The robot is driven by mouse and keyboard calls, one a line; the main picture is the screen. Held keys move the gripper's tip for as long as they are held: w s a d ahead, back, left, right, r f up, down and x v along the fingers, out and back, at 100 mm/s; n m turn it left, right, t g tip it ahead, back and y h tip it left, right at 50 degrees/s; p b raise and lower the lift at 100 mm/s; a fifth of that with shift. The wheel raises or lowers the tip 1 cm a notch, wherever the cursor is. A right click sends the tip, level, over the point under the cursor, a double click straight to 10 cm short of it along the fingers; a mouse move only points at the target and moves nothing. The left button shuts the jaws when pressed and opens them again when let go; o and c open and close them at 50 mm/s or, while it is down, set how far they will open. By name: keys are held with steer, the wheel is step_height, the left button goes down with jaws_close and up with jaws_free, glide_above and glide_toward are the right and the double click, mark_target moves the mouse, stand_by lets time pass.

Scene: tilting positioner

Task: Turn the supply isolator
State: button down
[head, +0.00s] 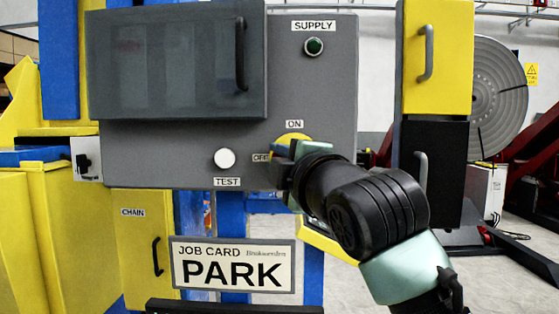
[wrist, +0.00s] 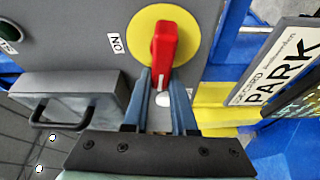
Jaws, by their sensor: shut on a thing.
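The supply isolator is a red handle (wrist: 163,42) on a round yellow plate (wrist: 139,30). In the head view the yellow plate (head: 293,138) shows on the grey panel below the ON label (head: 294,124); my gripper hides the handle there. The OFF label (head: 261,157) is partly covered at the plate's left. In the wrist view my gripper (wrist: 161,74) is shut on the near end of the red handle, a finger on each side. The handle lies across the direction to the ON label (wrist: 114,43). My gripper (head: 286,158) reaches the panel from the lower right.
A dark hinged cover (head: 175,65) with a handle juts from the panel at upper left. A green SUPPLY lamp (head: 314,46) and a white TEST button (head: 224,158) are nearby. A PARK job card (head: 232,268) hangs below. Yellow and black doors with handles stand to the right.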

steer(key=shift+f+n+g, duration=0.15)
steer(key=shift+n+g, duration=0.15)
steer(key=shift+n, duration=0.3)
steer(key=c, duration=0.7)
jaws_free()
steer(key=shift+b+v, duration=2.95)
steer(key=shift+v, duration=3.55)
steer(key=shift+a, duration=0.1)
